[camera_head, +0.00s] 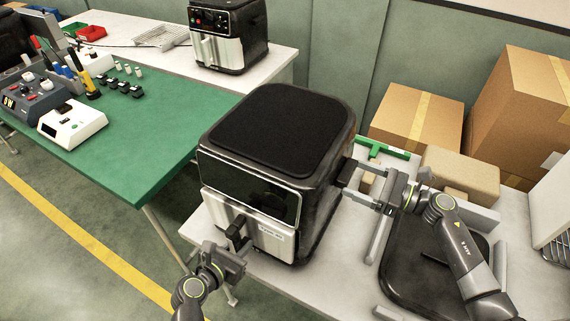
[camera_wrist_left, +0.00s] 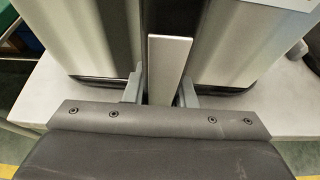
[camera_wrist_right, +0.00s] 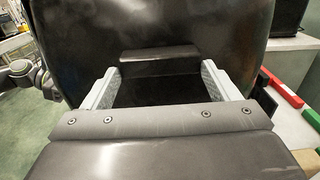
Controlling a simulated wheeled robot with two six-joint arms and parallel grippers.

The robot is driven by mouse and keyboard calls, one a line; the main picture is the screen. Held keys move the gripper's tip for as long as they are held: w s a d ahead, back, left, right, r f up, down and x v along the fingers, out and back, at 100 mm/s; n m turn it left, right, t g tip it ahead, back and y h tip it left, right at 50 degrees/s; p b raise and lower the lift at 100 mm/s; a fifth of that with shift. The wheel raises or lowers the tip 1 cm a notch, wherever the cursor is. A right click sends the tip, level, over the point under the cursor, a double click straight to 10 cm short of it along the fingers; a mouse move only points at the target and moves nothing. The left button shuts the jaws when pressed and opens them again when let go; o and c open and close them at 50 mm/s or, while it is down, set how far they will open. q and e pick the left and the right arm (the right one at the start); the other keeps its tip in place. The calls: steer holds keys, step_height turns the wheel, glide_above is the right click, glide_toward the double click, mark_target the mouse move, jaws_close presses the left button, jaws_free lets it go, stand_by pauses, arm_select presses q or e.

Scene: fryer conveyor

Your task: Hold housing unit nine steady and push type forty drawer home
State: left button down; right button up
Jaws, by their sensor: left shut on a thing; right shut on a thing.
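The housing unit (camera_head: 326,200), a black air-fryer body with a dark top, stands on the white table. Its silver drawer (camera_head: 270,243) sits in the lower front; I cannot tell whether a small gap is left. My left gripper (camera_head: 236,240) is shut on the drawer's upright handle (camera_wrist_left: 169,70), which shows between the fingers in the left wrist view. My right gripper (camera_head: 352,186) is at the housing's right side, shut on a black block (camera_wrist_right: 160,56) projecting from it. A small label on the drawer front is too small to read.
A black tray (camera_head: 398,282) lies right of the housing, under my right arm. A green bar (camera_head: 385,149) and cardboard boxes (camera_head: 418,108) are behind. A green bench (camera_head: 150,165) with tools stands left. Another fryer (camera_head: 228,40) is at the back.

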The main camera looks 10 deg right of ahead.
mark_target(235, 252)
arm_select(q)
steer(key=shift+w+d+r, duration=0.25)
steer(key=shift+w+d, duration=0.1)
steer(key=shift+d, duration=0.35)
steer(key=c, duration=1.1)
jaws_free()
steer(key=o, duration=0.3)
steer(key=shift+s, duration=0.1)
steer(key=shift+v, duration=3.65)
steer(key=shift+a+f, duration=0.1)
steer(key=shift+f, duration=0.1)
